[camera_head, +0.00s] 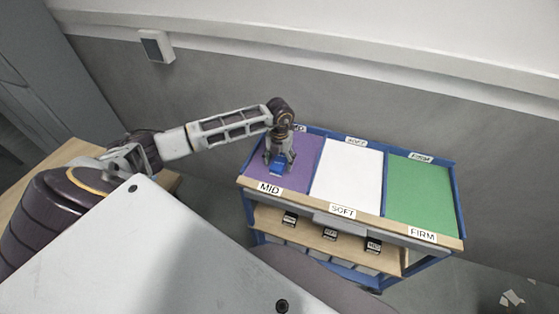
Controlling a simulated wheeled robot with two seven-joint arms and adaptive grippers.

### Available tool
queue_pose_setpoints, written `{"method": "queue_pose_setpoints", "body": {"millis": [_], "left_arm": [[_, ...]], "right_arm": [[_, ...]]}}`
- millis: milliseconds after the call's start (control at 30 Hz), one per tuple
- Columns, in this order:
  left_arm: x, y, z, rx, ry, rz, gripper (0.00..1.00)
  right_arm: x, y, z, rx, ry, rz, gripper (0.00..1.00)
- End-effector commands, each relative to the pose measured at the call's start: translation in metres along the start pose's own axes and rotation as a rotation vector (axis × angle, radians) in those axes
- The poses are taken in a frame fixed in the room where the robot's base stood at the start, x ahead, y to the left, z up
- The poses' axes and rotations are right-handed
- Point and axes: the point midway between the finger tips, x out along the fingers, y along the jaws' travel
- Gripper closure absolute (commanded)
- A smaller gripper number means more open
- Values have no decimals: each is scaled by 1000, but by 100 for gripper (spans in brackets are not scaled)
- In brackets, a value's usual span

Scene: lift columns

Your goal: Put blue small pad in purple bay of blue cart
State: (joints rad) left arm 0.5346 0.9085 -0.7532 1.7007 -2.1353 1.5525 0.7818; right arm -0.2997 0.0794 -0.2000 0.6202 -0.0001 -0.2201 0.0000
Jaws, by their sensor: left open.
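The blue cart (459,200) stands right of centre with a purple, a white and a green bay on top. The purple bay (301,178) is the left one, with a MID label on its front edge. The small blue pad (278,168) is in the purple bay, right at my left gripper's fingertips. My left gripper (278,165) points down over this bay, its fingers open around or just above the pad. Whether the fingers touch the pad is too small to tell. My right gripper is out of view.
The white bay (346,180) is labelled SOFT and the green bay (420,195) FIRM. A lower wooden shelf (305,234) carries small dark labelled items. A wall (400,120) runs close behind the cart. Pale scraps (511,298) lie on the floor at lower right.

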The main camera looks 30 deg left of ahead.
Motion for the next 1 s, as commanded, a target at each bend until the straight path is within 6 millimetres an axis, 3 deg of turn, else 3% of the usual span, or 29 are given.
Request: {"method": "queue_pose_setpoints", "body": {"millis": [700,1000], "left_arm": [[-98,0,1,0,-5,-1,31],[-118,0,1,0,-3,-1,31]], "right_arm": [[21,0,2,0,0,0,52],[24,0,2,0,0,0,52]]}}
